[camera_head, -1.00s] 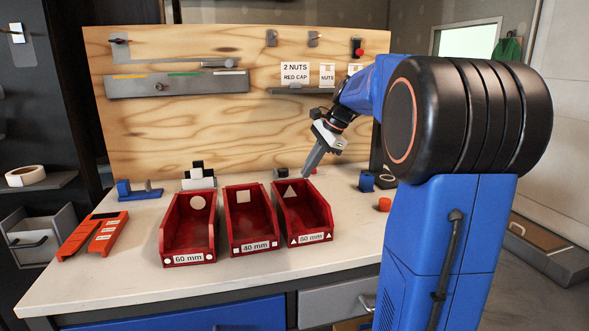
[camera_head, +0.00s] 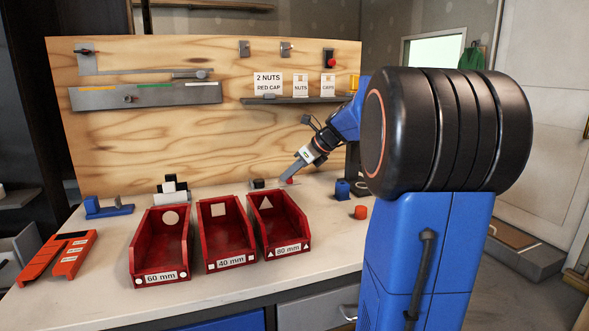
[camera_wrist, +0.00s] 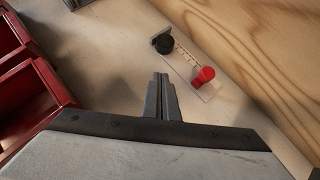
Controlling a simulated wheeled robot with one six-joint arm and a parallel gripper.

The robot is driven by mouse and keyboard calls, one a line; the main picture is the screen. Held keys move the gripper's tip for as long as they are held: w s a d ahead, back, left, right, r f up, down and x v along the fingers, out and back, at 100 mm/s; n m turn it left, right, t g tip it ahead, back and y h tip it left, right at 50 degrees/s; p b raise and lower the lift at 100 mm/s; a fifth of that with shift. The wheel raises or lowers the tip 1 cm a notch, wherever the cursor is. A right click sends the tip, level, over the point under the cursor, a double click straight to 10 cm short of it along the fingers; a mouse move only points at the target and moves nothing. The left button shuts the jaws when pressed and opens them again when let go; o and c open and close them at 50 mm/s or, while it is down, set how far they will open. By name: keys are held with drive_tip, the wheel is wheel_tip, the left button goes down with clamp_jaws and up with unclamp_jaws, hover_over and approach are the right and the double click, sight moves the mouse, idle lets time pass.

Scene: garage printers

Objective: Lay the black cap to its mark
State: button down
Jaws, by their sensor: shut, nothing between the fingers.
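My gripper (camera_head: 286,184) is shut and empty, pointing down over the bench behind the right-hand red bin. In the wrist view its fingers (camera_wrist: 162,82) are together, with bare bench around them. A round black piece (camera_wrist: 163,44) sits at one end of a small grey plate with scale ticks; a red knob (camera_wrist: 205,75) is at the other end. I cannot tell whether this black piece is the black cap. The fingers appear apart from it. No mark for the cap can be made out.
Red bins labelled 60 mm (camera_head: 161,279), 40 mm (camera_head: 231,261) and 80 mm (camera_head: 289,250) stand in front. A wooden backboard (camera_head: 150,140) rises behind. An orange cap-like piece (camera_head: 361,212) and a blue piece (camera_head: 342,189) lie to the right. Orange holders (camera_head: 70,262) lie at left.

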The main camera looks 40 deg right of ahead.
sight(263, 183)
drive_tip(key=x, duration=0.4)
drive_tip(key=shift+w+a+f, duration=0.15)
drive_tip(key=shift+w+f, duration=0.05)
drive_tip(key=shift+w, duration=0.1)
drive_tip(key=shift+w+a+r, duration=0.1)
drive_tip(key=shift+w+a, duration=0.15)
drive_tip(key=shift+w, duration=0.2)
drive_tip(key=shift+w+a, duration=0.2)
drive_tip(key=shift+w, duration=0.3)
drive_tip(key=shift+w+a, duration=0.3)
drive_tip(key=shift+w, duration=0.35)
drive_tip(key=shift+w+a, duration=0.3)
drive_tip(key=shift+w, duration=0.3)
